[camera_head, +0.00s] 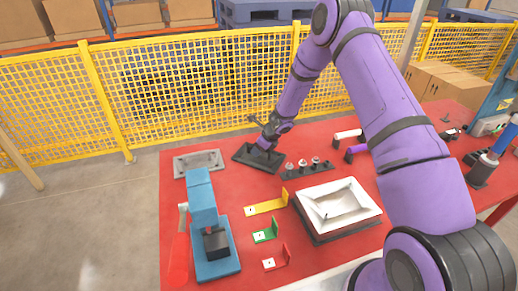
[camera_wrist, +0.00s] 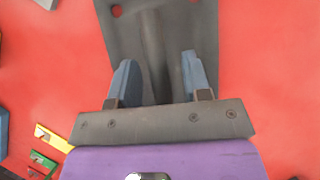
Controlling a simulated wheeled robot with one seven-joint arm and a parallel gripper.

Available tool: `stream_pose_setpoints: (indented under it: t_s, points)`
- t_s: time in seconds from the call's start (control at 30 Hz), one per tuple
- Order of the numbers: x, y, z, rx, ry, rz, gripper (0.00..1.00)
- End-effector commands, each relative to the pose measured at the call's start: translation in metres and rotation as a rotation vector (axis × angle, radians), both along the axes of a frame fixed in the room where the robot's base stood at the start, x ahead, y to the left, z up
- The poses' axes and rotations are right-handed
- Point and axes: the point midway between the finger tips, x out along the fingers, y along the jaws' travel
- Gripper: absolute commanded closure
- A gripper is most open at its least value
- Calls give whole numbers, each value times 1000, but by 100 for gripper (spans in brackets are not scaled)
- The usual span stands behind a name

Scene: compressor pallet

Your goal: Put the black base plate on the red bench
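The black base plate (camera_head: 244,153) lies flat, or very nearly so, at the back middle of the red bench (camera_head: 335,262). In the wrist view the base plate (camera_wrist: 120,38) is dark grey with holes near its far edge and a raised rib along its middle. My gripper (camera_head: 268,146) is low over the plate in the head view. In the wrist view my gripper (camera_wrist: 158,62) has its two fingers apart, one on each side of the rib, with a gap on both sides. Whether the plate fully touches the bench is hard to tell.
A grey metal plate (camera_head: 183,165) and a blue press (camera_head: 202,200) stand to the left. A black strip with knobs (camera_head: 318,172) is close right of the plate. Yellow (camera_head: 262,209), green (camera_head: 266,236) and red brackets and a white tray (camera_head: 360,207) lie nearer.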

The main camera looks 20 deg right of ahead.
Motion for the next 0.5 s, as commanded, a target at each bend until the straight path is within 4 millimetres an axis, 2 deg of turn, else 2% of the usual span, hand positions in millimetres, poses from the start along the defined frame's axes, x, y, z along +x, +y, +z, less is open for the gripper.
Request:
stream_pose_setpoints:
  t_s: [0.27, 0.5]
  points:
    - [-3, -4, 11, -2, -1, 0, 56]
    - [-17, -18, 48, -1, -3, -1, 56]
